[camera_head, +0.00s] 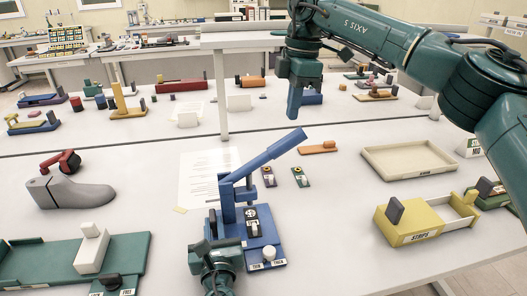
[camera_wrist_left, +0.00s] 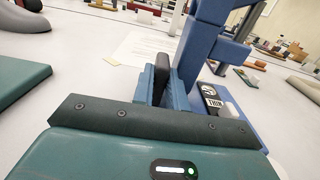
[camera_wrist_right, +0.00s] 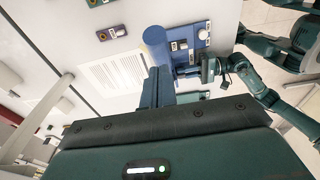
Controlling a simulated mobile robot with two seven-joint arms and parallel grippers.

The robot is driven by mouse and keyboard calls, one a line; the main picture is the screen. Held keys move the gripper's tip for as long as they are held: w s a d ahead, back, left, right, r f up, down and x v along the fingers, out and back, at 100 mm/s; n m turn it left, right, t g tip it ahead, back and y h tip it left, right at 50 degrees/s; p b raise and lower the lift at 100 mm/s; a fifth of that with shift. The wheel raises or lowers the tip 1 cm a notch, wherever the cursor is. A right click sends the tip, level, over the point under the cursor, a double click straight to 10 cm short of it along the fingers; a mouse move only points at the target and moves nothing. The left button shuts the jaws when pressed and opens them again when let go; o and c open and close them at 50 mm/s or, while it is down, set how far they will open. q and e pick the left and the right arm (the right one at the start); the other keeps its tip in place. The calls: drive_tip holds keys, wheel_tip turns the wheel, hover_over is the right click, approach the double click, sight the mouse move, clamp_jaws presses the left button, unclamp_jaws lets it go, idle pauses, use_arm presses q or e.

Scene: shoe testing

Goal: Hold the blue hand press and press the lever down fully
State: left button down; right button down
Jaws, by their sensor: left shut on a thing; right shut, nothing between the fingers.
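The blue hand press (camera_head: 232,190) stands upright on the table, with its long lever (camera_head: 265,158) raised at a slant to the upper right. It also shows in the left wrist view (camera_wrist_left: 204,45). My left gripper (camera_head: 213,240) is at the press's left side. In the left wrist view its fingers (camera_wrist_left: 164,82) are shut around a dark upright piece beside the blue column. My right gripper (camera_head: 292,108) is shut and empty, above and apart from the lever's free end. The right wrist view shows its closed fingers (camera_wrist_right: 160,85) near the lever (camera_wrist_right: 154,42).
A white paper sheet (camera_head: 195,165) lies behind the press. A grey shoe last (camera_head: 75,192) and a green fixture (camera_head: 125,255) stand left. A cream tray (camera_head: 410,155) and a yellow box (camera_head: 410,222) stand right. Table right of the press is mostly clear.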

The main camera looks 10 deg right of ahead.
wheel_tip(320, 180, up, 10)
drive_tip(key=d, duration=0.1)
drive_tip(key=shift+r, duration=0.25)
use_arm(q)
drive_tip(key=c, duration=1.3)
unclamp_jaws()
